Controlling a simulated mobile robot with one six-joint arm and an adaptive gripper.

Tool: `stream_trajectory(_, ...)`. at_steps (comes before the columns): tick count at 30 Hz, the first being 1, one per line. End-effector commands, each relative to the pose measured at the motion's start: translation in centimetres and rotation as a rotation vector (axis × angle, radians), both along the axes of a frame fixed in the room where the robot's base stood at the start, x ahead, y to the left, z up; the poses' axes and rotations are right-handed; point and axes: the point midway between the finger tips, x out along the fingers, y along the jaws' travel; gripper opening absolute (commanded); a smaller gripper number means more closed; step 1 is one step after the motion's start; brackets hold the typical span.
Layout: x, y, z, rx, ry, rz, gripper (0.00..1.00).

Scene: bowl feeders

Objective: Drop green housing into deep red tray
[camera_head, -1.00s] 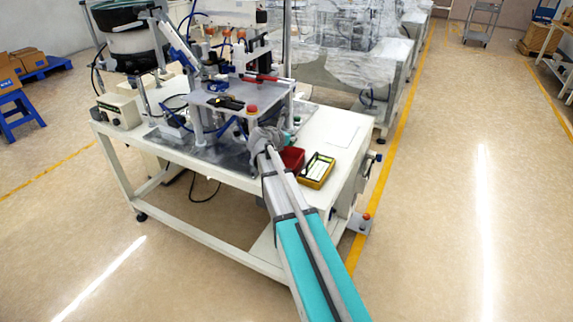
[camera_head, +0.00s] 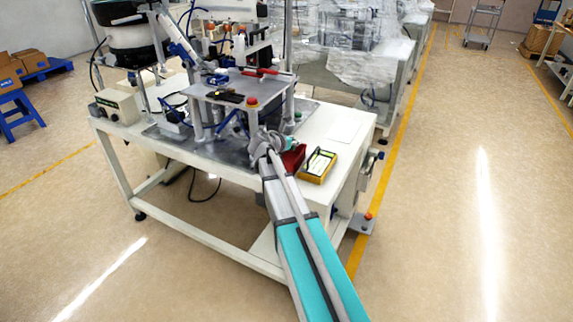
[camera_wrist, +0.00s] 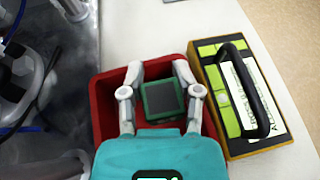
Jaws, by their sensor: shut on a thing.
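The green housing (camera_wrist: 162,101) is a square green frame with a dark grey middle. In the wrist view my gripper (camera_wrist: 160,94) is shut on it, with one finger on each side. The housing and fingers are over the deep red tray (camera_wrist: 102,97), whose walls show around them. I cannot tell exactly how high the housing is above the tray floor. In the head view the red tray (camera_head: 296,157) stands on the white table, partly hidden behind my gripper (camera_head: 280,142). The housing's details are too small to tell there.
A yellow-black case (camera_head: 318,166) with a handle stands close to the right of the red tray. Machinery (camera_head: 235,90) fills the table's left side. The white table (camera_head: 342,130) is clear behind the case.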

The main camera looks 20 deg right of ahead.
Motion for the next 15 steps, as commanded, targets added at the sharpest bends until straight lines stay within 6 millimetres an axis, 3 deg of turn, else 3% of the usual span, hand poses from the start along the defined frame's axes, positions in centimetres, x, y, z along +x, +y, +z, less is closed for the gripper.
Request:
stream_trajectory(6, -0.02, -0.05, -1.4, 0.0, 0.0, 0.0, 0.06)
stream_trajectory(15, -0.03, -0.1, -1.58, 0.0, 0.0, -0.001, 0.06)
